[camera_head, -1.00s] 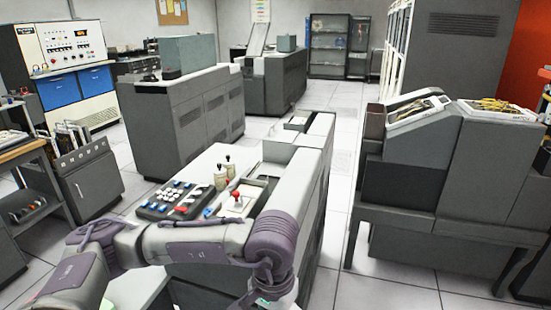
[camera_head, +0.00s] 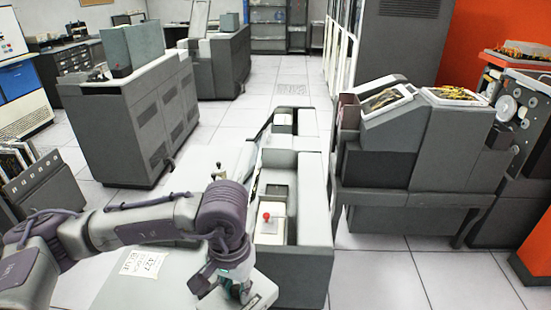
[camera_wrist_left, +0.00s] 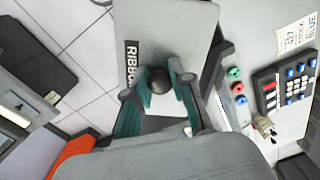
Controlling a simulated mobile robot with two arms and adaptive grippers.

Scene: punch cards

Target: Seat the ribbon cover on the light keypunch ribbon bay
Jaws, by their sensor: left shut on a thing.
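My left gripper (camera_head: 238,291) is shut on the round black knob of the ribbon cover (camera_wrist_left: 165,30), a grey plate lettered "RIBBON", partly cut off in the left wrist view. In that view its two teal fingers (camera_wrist_left: 158,100) are on either side of the knob. In the head view only a bit of the cover (camera_head: 264,294) shows under the gripper. The light keypunch (camera_head: 292,145) stands beyond and right of the gripper. Its top has open recesses, one with a red knob (camera_head: 267,217); I cannot tell which is the ribbon bay. My right gripper is out of view.
A paper note (camera_head: 143,263) lies on the pale desk top, left of the gripper. The left wrist view shows a keypad (camera_wrist_left: 290,88) beside red and green knobs. A dark grey machine (camera_head: 425,150) stands to the right. Tiled floor (camera_head: 375,275) between them is free.

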